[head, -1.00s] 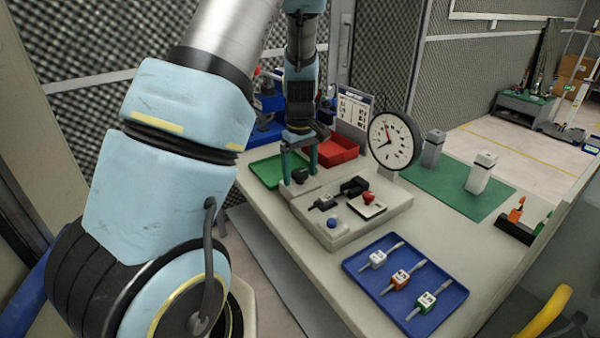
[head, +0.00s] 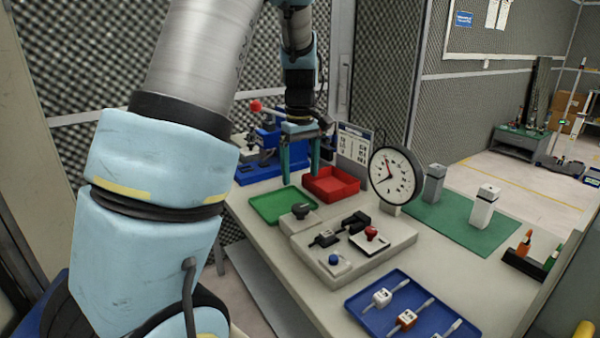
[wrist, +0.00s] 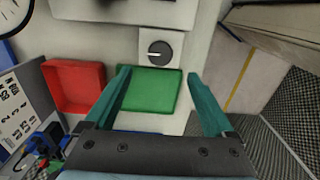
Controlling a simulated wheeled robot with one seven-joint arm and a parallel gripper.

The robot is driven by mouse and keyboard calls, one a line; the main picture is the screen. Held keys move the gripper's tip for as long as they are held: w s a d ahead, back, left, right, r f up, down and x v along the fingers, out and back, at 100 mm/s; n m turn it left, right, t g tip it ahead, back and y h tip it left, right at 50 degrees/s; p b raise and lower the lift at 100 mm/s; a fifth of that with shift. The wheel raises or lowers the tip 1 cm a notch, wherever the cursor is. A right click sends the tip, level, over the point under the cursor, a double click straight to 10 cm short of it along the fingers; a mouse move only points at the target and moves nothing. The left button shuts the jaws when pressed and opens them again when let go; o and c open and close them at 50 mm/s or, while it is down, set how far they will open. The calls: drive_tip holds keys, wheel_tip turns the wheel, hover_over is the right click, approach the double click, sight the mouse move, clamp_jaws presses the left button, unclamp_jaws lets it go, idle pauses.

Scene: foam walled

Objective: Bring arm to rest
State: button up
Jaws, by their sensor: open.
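My gripper (head: 300,172) hangs from the arm above the back of the bench, over the area of the green tray (head: 264,205) and the red bin (head: 345,187). Its two teal fingers are apart with nothing between them. In the wrist view the open fingers of my gripper (wrist: 165,100) frame the green tray (wrist: 158,90), which looks empty. The red bin (wrist: 62,88) lies left of them. The fingers look clear of both.
A grey fixture (head: 395,243) with a knob, switches and a red button stands in front. A dial gauge (head: 383,172), a blue vise-like device (head: 262,165) and a blue tray (head: 362,306) with several tagged items are nearby. A green mat (head: 465,235) holds two blocks.

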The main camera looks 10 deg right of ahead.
drive_tip(key=s+a+f+m+t, duration=0.1)
drive_tip(key=s+a+f+m, duration=0.2)
drive_tip(key=s+a, duration=1.1)
drive_tip(key=a+m, duration=0.2)
drive_tip(key=m, duration=0.1)
drive_tip(key=shift+s+a+t, duration=0.2)
drive_tip(key=shift+t, duration=0.1)
idle(0.7)
